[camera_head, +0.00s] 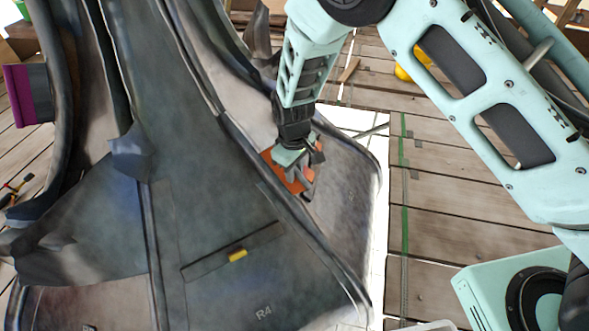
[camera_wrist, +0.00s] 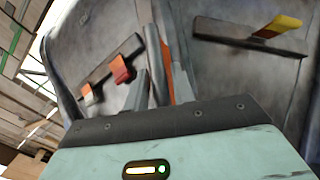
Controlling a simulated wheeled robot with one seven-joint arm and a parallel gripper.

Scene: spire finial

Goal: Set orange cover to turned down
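The orange cover (camera_head: 276,167) is a flat orange piece on the right flank of the grey metal spire in the head view, partly hidden by my gripper (camera_head: 305,182). It looks raised from the surface. In the wrist view the orange cover (camera_wrist: 168,65) shows as a thin upright strip between the fingers of my gripper (camera_wrist: 168,75). The fingers stand close together on either side of it and appear shut on it. Its hinge and lower edge are hidden.
A yellow tab (camera_head: 237,255) sits in a dark slot on the spire's front face. Wooden planks (camera_head: 450,200) lie to the right.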

